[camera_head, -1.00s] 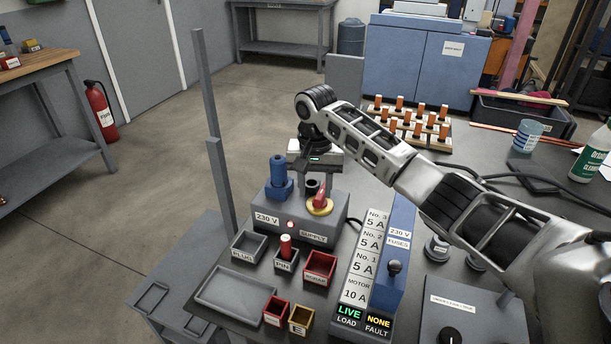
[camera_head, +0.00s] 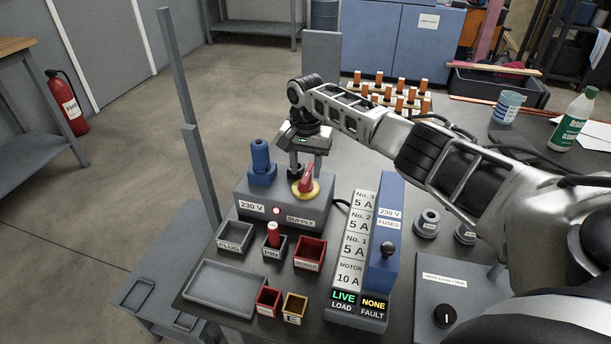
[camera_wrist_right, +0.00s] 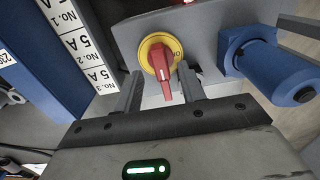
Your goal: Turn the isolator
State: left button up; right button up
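The isolator (camera_head: 307,181) is a red handle on a round yellow plate, mounted on the grey 230 V supply box (camera_head: 245,190). In the right wrist view, the isolator (camera_wrist_right: 162,60) has its handle pointing toward my gripper. My right gripper (camera_head: 306,168) is just behind the isolator in the head view. In the right wrist view, the open fingers of my right gripper (camera_wrist_right: 160,78) stand on either side of the handle's end, with gaps visible. My left gripper is not in view.
A blue plug (camera_head: 261,160) stands beside the isolator. A red lamp (camera_head: 277,211) glows on the box front. Small trays (camera_head: 228,290) lie in front. The fuse unit (camera_head: 385,240) at right shows LIVE and NONE. A grey post (camera_head: 190,130) rises at left.

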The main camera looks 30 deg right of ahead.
aim_at(306, 177)
notch_tip(306, 177, down, 2)
jog(key=shift+f, duration=0.2)
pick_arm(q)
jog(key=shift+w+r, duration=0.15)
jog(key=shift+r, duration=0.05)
pick_arm(e)
jog(key=shift+f, duration=0.35)
jog(key=shift+c, duration=0.3)
grip_shut()
